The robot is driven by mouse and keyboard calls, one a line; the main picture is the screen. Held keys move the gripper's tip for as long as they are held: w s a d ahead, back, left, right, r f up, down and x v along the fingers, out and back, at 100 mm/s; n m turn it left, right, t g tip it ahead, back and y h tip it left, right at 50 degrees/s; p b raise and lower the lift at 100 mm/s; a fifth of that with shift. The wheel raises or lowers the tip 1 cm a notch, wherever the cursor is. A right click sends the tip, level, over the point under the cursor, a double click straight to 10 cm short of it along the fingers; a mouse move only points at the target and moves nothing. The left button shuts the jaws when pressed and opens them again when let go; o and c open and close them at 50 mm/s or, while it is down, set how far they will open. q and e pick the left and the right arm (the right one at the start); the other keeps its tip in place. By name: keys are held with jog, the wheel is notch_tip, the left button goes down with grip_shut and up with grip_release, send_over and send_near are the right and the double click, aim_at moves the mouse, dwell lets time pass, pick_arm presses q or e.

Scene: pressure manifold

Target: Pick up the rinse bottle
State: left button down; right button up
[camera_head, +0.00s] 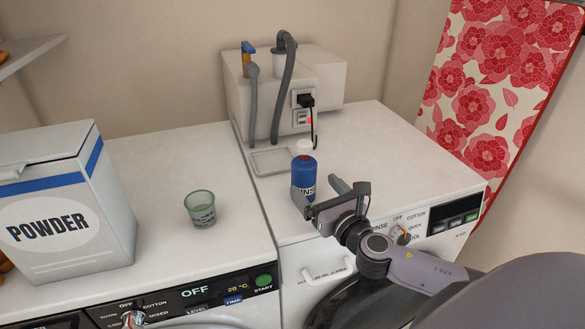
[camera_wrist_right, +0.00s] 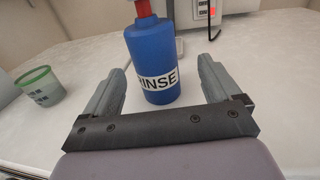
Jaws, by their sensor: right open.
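In the wrist view the gripper (camera_wrist_right: 162,82) has a finger on each side of the bottle's lower part, with a gap visible at the right finger. My left gripper is not in view.
A green-tinted cup (camera_head: 200,208) and a large powder box (camera_head: 66,205) stand on the left machine. Behind the bottle are a shallow grey tray (camera_head: 272,162) and a white wall box (camera_head: 325,75) with hoses and a plugged cord. The right machine's top (camera_head: 400,150) is clear to the right.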

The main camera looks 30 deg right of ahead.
aim_at(302, 173)
jog(key=shift+w+r, duration=0.15)
jog(key=shift+w, duration=0.8)
jog(key=w, duration=0.4)
jog(key=shift+w+r+p, duration=0.2)
jog(key=shift+r+p, duration=0.05)
jog(key=shift+p, duration=0.15)
jog(key=shift+w, duration=0.5)
jog(key=c, duration=1.2)
